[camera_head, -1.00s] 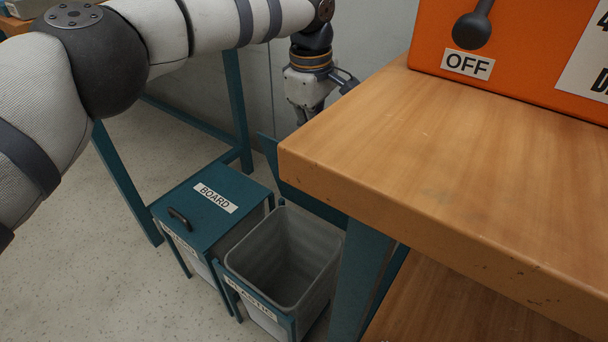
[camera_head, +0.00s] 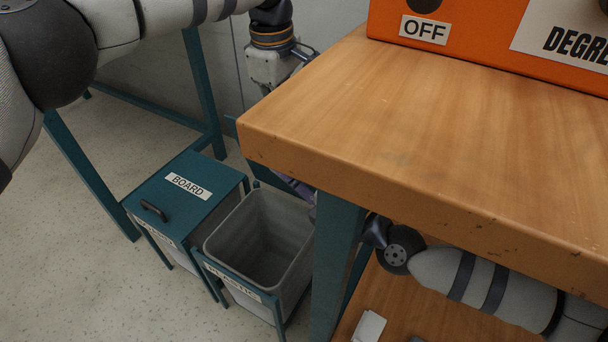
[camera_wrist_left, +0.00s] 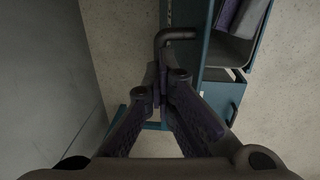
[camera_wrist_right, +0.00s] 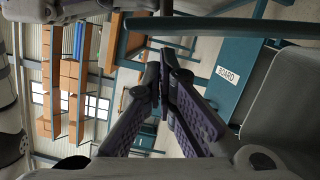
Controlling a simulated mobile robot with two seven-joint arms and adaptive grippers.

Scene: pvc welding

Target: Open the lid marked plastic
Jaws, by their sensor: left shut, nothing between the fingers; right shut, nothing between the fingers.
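The plastic bin (camera_head: 262,240) is open at the top, with its label (camera_head: 233,283) on the front. Its teal lid (camera_head: 292,185) stands raised at the back, mostly hidden by the table. In the left wrist view the lid is nearly edge-on (camera_wrist_left: 190,45), with its dark handle (camera_wrist_left: 176,34) just ahead of my left gripper (camera_wrist_left: 161,100), which is shut and empty. In the head view its fingers are hidden behind the table. My right gripper (camera_wrist_right: 163,75) is shut and empty, beside the bin opening; a teal bar (camera_wrist_right: 225,29), probably the lid, lies ahead of it.
The board bin's lid (camera_head: 190,185) is closed, left of the plastic bin. The wooden table (camera_head: 400,150) overhangs the bins on the right, with an orange machine (camera_head: 480,35) on top. My right arm passes below the tabletop. Floor at the left is clear.

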